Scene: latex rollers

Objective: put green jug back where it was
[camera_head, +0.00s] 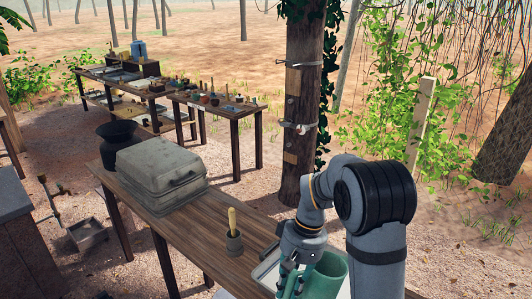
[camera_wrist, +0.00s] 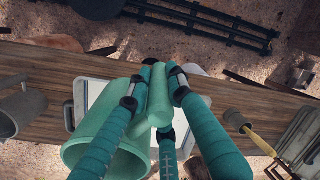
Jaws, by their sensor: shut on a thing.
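The green jug (camera_head: 328,272) is at the bottom of the head view, its lower part cut off by the frame. In the wrist view, the jug (camera_wrist: 92,138) shows its open mouth toward the camera. My gripper (camera_head: 290,278) is shut on the jug's handle side; the fingers (camera_wrist: 155,78) close around the handle in the wrist view. The jug is over a white tray (camera_wrist: 82,92) on the wooden table (camera_head: 190,240). I cannot tell whether the jug touches the tray.
A small grey pot with a wooden-handled tool (camera_head: 233,242) stands left of the tray. A grey lidded case (camera_head: 160,172) and a dark pot (camera_head: 116,140) are further along. A grey mug (camera_wrist: 20,108) is at the wrist view's left. A wooden post (camera_head: 304,110) rises behind the table.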

